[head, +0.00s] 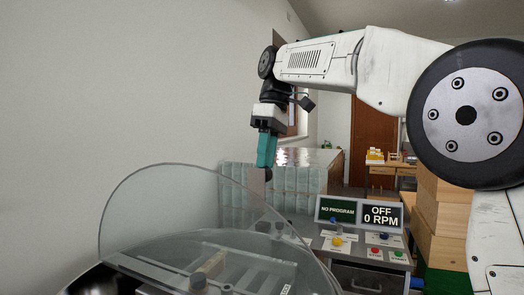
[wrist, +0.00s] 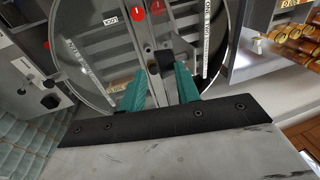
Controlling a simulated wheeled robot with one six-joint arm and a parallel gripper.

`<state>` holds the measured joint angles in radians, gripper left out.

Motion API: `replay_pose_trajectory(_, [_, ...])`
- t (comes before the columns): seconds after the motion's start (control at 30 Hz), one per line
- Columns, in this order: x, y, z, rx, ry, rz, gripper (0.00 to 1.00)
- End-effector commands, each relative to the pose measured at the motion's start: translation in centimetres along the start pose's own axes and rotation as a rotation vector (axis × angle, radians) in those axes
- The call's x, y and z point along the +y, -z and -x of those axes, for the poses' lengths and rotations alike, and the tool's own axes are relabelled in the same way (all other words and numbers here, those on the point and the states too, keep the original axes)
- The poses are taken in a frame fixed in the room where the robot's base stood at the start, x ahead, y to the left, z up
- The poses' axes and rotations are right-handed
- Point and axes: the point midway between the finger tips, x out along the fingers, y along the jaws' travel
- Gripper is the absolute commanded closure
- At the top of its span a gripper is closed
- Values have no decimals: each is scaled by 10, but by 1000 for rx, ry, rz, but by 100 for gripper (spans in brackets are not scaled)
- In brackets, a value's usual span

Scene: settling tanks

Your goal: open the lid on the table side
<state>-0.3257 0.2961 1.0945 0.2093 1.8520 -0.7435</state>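The drum (wrist: 92,100) has clear lids and shows from above in the wrist view. In the head view, one clear lid panel (head: 150,200) rises as a large curved sheet; a second, lower clear panel (head: 200,243) lies in front of it. My gripper (head: 265,165) hangs with teal fingers pointing down, above and behind the panels. In the wrist view my gripper (wrist: 160,90) has its fingers apart, with a black knob (wrist: 163,62) seen between and beyond their tips. I cannot tell whether they touch it. Nothing is visibly held.
A control box (head: 360,213) reads "NO PROGRAM" and "OFF 0 RPM", with coloured buttons below. Wooden boxes (head: 440,215) stand at the right. A plain wall fills the left. Jars (wrist: 290,45) show at upper right in the wrist view.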

Motion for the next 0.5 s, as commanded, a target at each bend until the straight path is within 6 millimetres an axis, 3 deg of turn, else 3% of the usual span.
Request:
replay_pose_trajectory(0.03, [16,-6,-39,-82,55,-31,64])
replay_pose_trajectory(0.07, [16,-6,-39,-82,55,-31,56])
replay_pose_trajectory(0.13, [15,-6,-39,-82,55,-30,25])
replay_pose_trajectory(0.17, [15,-6,-39,-82,54,-29,18])
replay_pose_trajectory(0.5, [10,-5,-29,-68,45,-22,18])
